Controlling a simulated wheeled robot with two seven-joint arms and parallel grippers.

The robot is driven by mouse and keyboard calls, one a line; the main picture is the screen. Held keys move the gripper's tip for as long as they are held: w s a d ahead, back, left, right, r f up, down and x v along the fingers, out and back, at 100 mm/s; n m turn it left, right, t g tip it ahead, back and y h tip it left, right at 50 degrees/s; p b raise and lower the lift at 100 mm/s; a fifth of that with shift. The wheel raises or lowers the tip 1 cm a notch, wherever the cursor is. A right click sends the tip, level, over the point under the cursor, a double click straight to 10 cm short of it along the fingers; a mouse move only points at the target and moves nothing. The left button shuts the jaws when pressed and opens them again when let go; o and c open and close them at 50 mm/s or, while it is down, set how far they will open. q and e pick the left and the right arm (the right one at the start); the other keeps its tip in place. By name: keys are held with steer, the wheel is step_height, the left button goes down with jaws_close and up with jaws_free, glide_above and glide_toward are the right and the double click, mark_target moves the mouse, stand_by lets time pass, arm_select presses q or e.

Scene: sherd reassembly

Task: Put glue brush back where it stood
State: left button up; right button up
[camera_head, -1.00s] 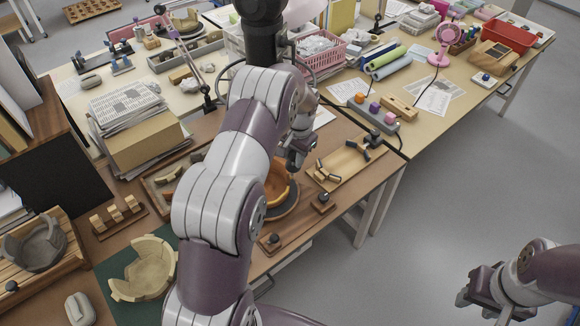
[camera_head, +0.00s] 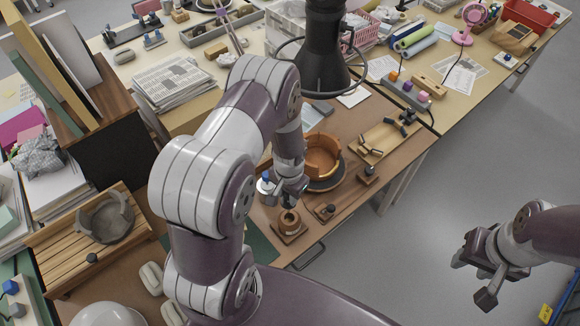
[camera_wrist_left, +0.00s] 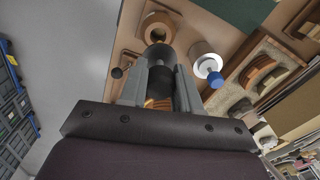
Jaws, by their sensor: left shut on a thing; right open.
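My left gripper (camera_head: 288,197) is shut on the glue brush, which shows as a dark round piece (camera_wrist_left: 158,56) between the fingers in the left wrist view. Most of the brush is hidden by the fingers. Just below its tip in the head view is a small round brown pot (camera_head: 290,222) on a square wooden base; its ringed opening also shows in the left wrist view (camera_wrist_left: 157,27). I cannot tell whether the brush touches the pot. My right gripper (camera_head: 472,278) is open and empty, over the floor at the right.
A white jar with a blue cap (camera_head: 266,184) stands close to the left gripper. An orange-brown bowl of sherds (camera_head: 322,158) sits on a dark turntable behind it. A small wooden block with a knob (camera_head: 326,211) is right of the pot.

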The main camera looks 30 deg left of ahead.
mark_target(289, 211)
arm_select(q)
steer(key=shift+s+f, duration=0.2)
steer(key=shift+f, duration=0.15)
steer(key=shift+w, duration=0.4)
steer(key=shift+w+f, duration=0.1)
steer(key=shift+w, duration=0.1)
steer(key=shift+s+f+b, duration=0.15)
steer(key=shift+f+b, duration=0.85)
steer(key=shift+b, duration=0.05)
step_height(289, 211, down, 2)
steer(key=shift+f+b, duration=0.1)
steer(key=shift+b, duration=0.75)
steer(key=shift+f+b, duration=1.95)
steer(key=shift+f, duration=0.55)
steer(key=shift+f, duration=0.25)
